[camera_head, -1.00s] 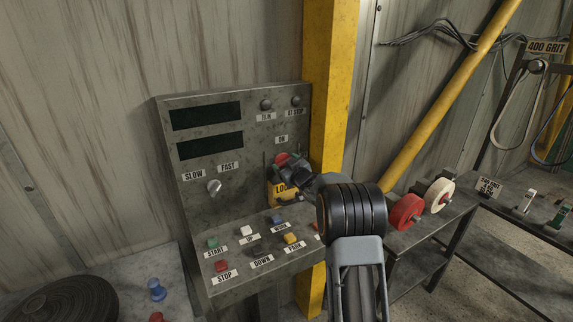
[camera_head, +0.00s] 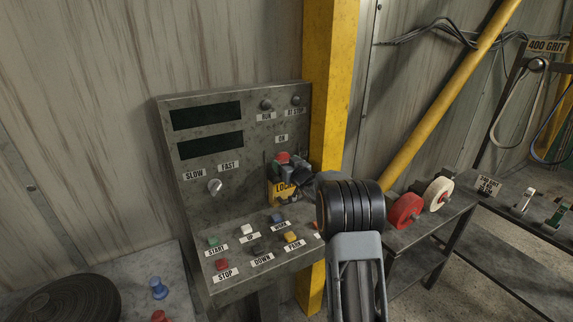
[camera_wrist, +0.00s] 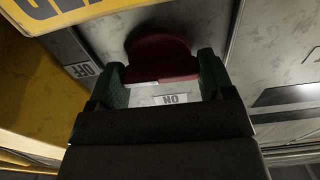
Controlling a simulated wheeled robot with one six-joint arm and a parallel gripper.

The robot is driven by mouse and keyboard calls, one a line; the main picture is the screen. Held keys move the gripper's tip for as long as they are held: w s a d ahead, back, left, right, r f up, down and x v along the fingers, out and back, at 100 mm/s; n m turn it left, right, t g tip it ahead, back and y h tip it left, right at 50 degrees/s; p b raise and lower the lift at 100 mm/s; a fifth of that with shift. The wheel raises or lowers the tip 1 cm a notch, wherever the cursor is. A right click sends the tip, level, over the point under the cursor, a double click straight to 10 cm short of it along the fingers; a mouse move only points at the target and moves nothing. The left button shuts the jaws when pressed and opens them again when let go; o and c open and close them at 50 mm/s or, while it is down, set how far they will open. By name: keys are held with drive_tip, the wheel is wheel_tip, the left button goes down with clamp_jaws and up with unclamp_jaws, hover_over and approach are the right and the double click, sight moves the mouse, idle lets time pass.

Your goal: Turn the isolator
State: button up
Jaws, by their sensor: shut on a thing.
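The isolator's red handle (camera_head: 283,158) is on the right side of the grey control panel, above a yellow plate (camera_head: 281,191) with black lettering. My gripper (camera_head: 288,167) is at the handle and partly covers it. In the wrist view the rounded red handle (camera_wrist: 160,55) sits between the two green-padded fingers of my gripper (camera_wrist: 162,80), which is shut on it. An ON label (camera_wrist: 170,99) shows between the fingers, and an OFF label (camera_wrist: 84,69) shows to the left. The handle's base is mostly hidden in the head view.
The grey panel (camera_head: 240,125) carries a SLOW/FAST knob (camera_head: 215,186) and several buttons below the isolator. A yellow post (camera_head: 331,60) stands close behind on the right.

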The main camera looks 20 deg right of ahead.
drive_tip(key=o, duration=0.9)
drive_tip(key=s+b, duration=0.1)
drive_tip(key=s, duration=0.3)
drive_tip(key=s+d+b, duration=0.1)
drive_tip(key=s, duration=0.4)
drive_tip(key=s+b, duration=0.1)
drive_tip(key=s, duration=0.3)
drive_tip(key=shift+s+d, duration=0.3)
drive_tip(key=shift+s, duration=0.05)
